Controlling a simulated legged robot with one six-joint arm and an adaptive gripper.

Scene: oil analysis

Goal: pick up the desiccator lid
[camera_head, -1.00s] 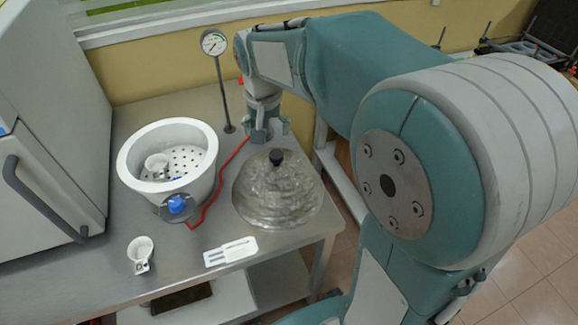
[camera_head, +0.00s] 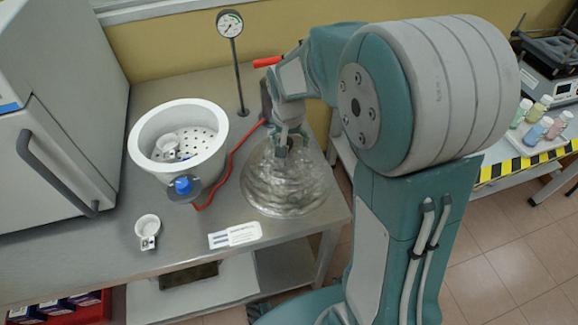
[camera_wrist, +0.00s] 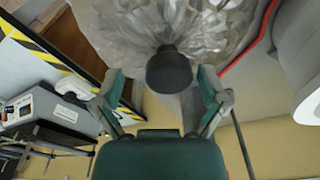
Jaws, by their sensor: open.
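The desiccator lid (camera_head: 285,190) is a clear, rippled glass dome resting on the metal table near its right edge. In the wrist view the lid (camera_wrist: 215,22) fills the top. Its dark knob (camera_wrist: 169,71) shows there between my two fingers. My gripper (camera_head: 284,150) is over the top of the lid in the head view and hides the knob. In the wrist view my gripper (camera_wrist: 167,88) is open, with one finger on each side of the knob and visible gaps. The white desiccator base (camera_head: 139,150) stands left of the lid, with a perforated plate and a small white crucible inside.
A pressure gauge (camera_head: 230,24) on a thin post stands behind. A red tube (camera_head: 237,150) runs between base and lid. A small white cup (camera_head: 148,226) and a white label card (camera_head: 235,236) lie in front. A grey cabinet (camera_head: 50,120) fills the left.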

